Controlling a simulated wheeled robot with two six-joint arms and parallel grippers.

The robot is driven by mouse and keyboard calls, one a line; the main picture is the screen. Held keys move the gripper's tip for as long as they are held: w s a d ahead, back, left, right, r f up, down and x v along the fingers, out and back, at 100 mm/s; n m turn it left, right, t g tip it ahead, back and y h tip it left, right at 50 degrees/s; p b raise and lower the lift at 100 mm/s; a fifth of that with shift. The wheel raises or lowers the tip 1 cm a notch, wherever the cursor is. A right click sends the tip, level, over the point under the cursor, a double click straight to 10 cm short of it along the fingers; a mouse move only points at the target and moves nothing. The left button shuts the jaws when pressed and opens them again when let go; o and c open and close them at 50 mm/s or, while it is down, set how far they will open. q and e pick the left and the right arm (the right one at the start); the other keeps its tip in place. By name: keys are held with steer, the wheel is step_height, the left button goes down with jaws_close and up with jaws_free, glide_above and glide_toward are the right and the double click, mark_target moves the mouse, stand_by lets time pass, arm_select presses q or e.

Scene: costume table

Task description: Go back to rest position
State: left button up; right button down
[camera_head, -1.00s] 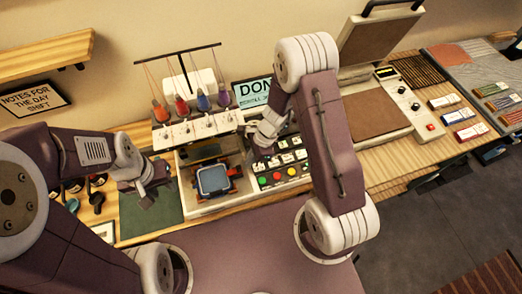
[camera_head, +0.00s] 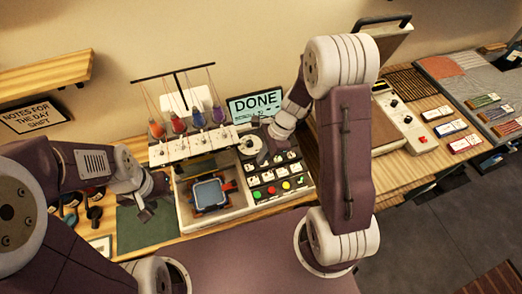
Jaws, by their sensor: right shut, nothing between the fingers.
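My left gripper (camera_head: 146,207) hangs over the dark green mat at the left of the table. Its fingers are small and dark here, so I cannot tell whether they are open. My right gripper (camera_head: 276,146) is by the right side of the embroidery machine (camera_head: 187,222), above the button panel, shut and empty. The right arm's links stand in front of the heat press. The machine holds a blue-grey hoop (camera_head: 209,193) in its bay. A screen behind it (camera_head: 254,104) reads DONE.
A heat press (camera_head: 388,131) stands behind my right arm. Fabric swatches and small boxes (camera_head: 463,143) lie at the right. Spools (camera_head: 192,121) sit on the machine. A wooden shelf (camera_head: 45,80) and a sign (camera_head: 32,117) are on the wall at the left. Dark-capped items lie left of the green mat (camera_head: 148,229).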

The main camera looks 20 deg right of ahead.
steer(key=shift+a, duration=0.15)
steer(key=s+d+r+n+h+b, duration=0.1)
steer(key=s+n, duration=0.3)
steer(key=n, duration=0.4)
steer(key=s+d+r+n+t+h+b, duration=0.1)
steer(key=s+d+n+h+b, duration=0.2)
steer(key=n, duration=0.6)
steer(key=shift+s+d+r+b, duration=0.15)
steer(key=shift+s+d+b, duration=0.2)
steer(key=shift+s, duration=0.6)
steer(key=shift+s, duration=0.2)
